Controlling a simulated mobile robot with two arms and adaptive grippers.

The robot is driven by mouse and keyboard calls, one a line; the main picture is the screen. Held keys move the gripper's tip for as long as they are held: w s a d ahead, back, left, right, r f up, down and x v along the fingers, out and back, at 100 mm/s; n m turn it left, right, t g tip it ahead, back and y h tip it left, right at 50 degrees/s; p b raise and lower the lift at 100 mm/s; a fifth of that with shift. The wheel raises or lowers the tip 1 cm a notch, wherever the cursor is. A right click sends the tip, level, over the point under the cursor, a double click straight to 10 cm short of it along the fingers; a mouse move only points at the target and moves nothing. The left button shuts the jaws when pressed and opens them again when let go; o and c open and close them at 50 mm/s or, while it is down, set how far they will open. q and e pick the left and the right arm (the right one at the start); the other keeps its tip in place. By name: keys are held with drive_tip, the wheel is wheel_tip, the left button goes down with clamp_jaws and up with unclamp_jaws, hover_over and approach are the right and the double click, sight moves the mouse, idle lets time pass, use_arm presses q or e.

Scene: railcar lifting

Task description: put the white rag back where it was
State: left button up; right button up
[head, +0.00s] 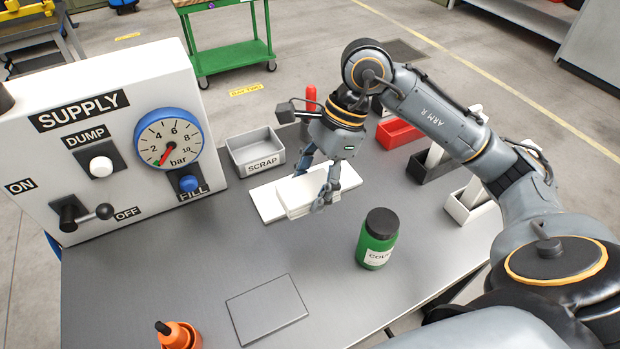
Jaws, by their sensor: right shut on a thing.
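The white rag (296,194) looks like a folded white block. It is at a flat white pad (265,205) on the grey bench, in the middle of the head view; whether it rests on the pad or hangs just above it I cannot tell. My right gripper (318,188) points down and is shut on the rag at its right side. The fingers hide part of the rag and of the pad. My left gripper is not in view.
A green jar with a black lid (378,238) stands in front, to the right of the rag. A grey SCRAP bin (256,152) is behind left. Red (398,134), dark and white bins line the right edge. The supply panel (120,120) stands left. A thin dark-outlined plate (267,309) and an orange bottle (178,336) are in front.

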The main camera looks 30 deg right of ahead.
drive_tip(key=w+d+f+p, duration=0.1)
drive_tip(key=w+f, duration=0.1)
drive_tip(key=w, duration=0.1)
drive_tip(key=w+d+f+p, duration=0.1)
drive_tip(key=w+f, duration=0.2)
drive_tip(key=w, duration=0.1)
drive_tip(key=w+d+f+p, duration=0.1)
drive_tip(key=w+d+f, duration=0.1)
drive_tip(key=w+f, duration=0.1)
drive_tip(key=shift+w+p, duration=0.2)
drive_tip(key=shift+p, duration=0.1)
drive_tip(key=shift+w+d+f, duration=0.1)
drive_tip(key=shift+w+f, duration=0.1)
drive_tip(key=shift+w, duration=0.05)
drive_tip(key=shift+w+d+f, duration=0.1)
drive_tip(key=shift+w+f, duration=0.05)
drive_tip(key=shift+f, duration=0.1)
drive_tip(key=shift+w+f+p, duration=0.15)
drive_tip(key=shift+f+p, duration=0.2)
wheel_tip(320, 180, down, 2)
drive_tip(key=shift+f+p, duration=0.1)
drive_tip(key=shift+p, duration=0.55)
drive_tip(key=shift+f, duration=0.3)
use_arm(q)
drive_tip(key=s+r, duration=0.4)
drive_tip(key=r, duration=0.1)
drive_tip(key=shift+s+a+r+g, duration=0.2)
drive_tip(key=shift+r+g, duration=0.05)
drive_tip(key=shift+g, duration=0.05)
